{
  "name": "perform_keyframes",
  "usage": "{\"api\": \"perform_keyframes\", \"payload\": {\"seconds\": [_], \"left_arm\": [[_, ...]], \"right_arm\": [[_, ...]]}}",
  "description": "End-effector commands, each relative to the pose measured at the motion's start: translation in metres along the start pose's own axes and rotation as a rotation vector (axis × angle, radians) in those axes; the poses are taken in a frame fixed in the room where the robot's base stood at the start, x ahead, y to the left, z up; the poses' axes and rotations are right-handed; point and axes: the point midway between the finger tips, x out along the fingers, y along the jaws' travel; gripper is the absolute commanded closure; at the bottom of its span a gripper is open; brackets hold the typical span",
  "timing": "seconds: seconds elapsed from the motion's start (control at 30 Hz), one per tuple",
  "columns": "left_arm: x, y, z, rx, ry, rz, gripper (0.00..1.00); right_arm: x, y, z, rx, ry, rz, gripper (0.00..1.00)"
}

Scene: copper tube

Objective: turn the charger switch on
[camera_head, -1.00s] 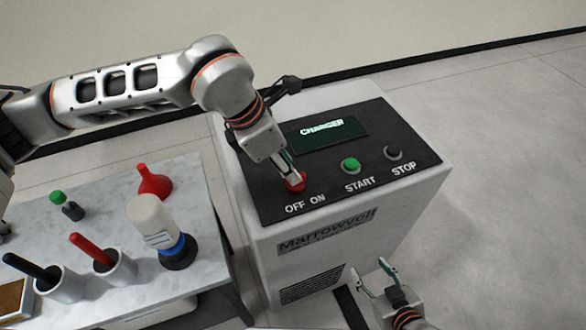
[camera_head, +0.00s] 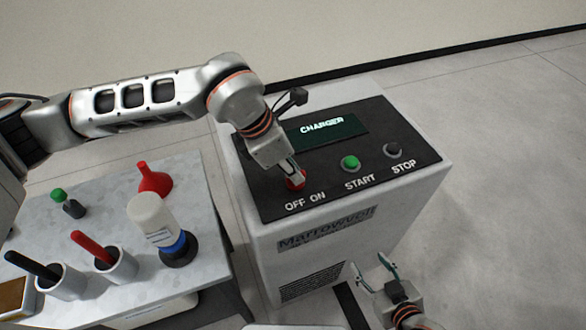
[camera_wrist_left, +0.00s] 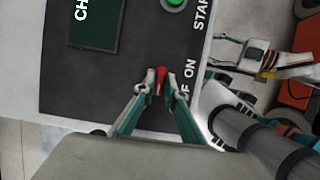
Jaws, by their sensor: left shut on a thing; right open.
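The charger (camera_head: 335,215) is a white box with a black sloped top panel. Its red switch (camera_head: 297,184) sits above the OFF ON label at the panel's left. My left gripper (camera_head: 294,175) is shut on the switch's red knob, which also shows between the fingertips in the left wrist view (camera_wrist_left: 160,80). The fingers hide part of the knob, so its exact setting is hard to tell. My right gripper (camera_head: 374,268) is open and empty, low in front of the charger's front face.
A green START button (camera_head: 349,163) and a dark STOP button (camera_head: 392,150) lie right of the switch, below the lit CHARGER display (camera_head: 328,130). A table (camera_head: 108,195) at left holds a bottle (camera_head: 155,222), a red funnel (camera_head: 154,180) and cups with red and black handles.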

Motion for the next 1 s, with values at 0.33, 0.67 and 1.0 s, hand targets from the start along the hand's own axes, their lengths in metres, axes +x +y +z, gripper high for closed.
{"api": "perform_keyframes", "payload": {"seconds": [0.33, 0.67, 1.0], "left_arm": [[0.002, 0.002, -0.001, 0.133, 0.0, -0.055, 1.0], [0.002, 0.004, 0.0, 0.406, 0.0, -0.168, 1.0], [0.002, 0.005, 0.002, 0.692, 0.0, -0.287, 1.0]], "right_arm": [[0.008, -0.002, 0.015, 0.001, -0.006, -0.001, 0.51], [0.018, -0.007, 0.04, 0.003, -0.022, -0.005, 0.51], [0.024, -0.01, 0.056, 0.006, -0.033, -0.008, 0.51]]}}
